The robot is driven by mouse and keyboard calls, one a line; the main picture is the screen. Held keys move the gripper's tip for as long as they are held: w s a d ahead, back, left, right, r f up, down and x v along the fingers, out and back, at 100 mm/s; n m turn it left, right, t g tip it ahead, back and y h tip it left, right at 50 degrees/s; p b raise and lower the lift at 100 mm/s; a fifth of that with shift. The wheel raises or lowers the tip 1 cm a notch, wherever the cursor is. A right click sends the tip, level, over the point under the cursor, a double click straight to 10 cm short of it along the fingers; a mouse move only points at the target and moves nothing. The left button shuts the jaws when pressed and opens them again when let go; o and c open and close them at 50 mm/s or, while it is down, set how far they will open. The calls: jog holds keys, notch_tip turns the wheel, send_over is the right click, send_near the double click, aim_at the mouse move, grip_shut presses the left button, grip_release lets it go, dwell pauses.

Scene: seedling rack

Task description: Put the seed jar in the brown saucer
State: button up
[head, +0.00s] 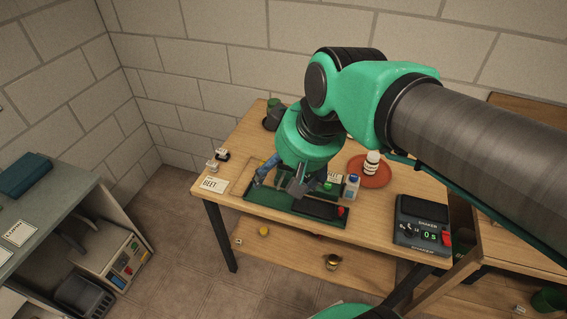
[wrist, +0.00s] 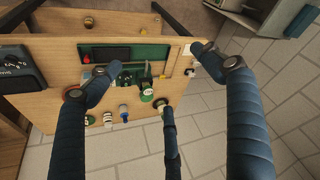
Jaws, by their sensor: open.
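The brown saucer (head: 381,180) is a reddish-brown round dish on the wooden table, right of my gripper in the head view. A small white jar (head: 371,160) with a dark band appears to stand in it; its label is too small to read, so I cannot tell whether it is the seed jar. In the wrist view a finger covers most of the saucer. My gripper (head: 282,183) is over the tray area, left of the saucer. Its dark blue fingers (wrist: 158,85) are spread wide, with nothing between them.
A white bottle with a blue cap (head: 352,187) stands between tray and saucer. The dark green tray (head: 262,217) lies along the front edge. A black shaker (head: 422,222) is at right, a white BEET card (head: 213,186) at left. A brass object (head: 332,262) lies on the lower shelf.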

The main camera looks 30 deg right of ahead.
jog(key=shift+m+t+h, duration=0.4)
jog(key=shift+m+h, duration=0.2)
jog(key=s, duration=0.3)
jog(key=s+d+f, duration=0.1)
jog(key=s, duration=0.1)
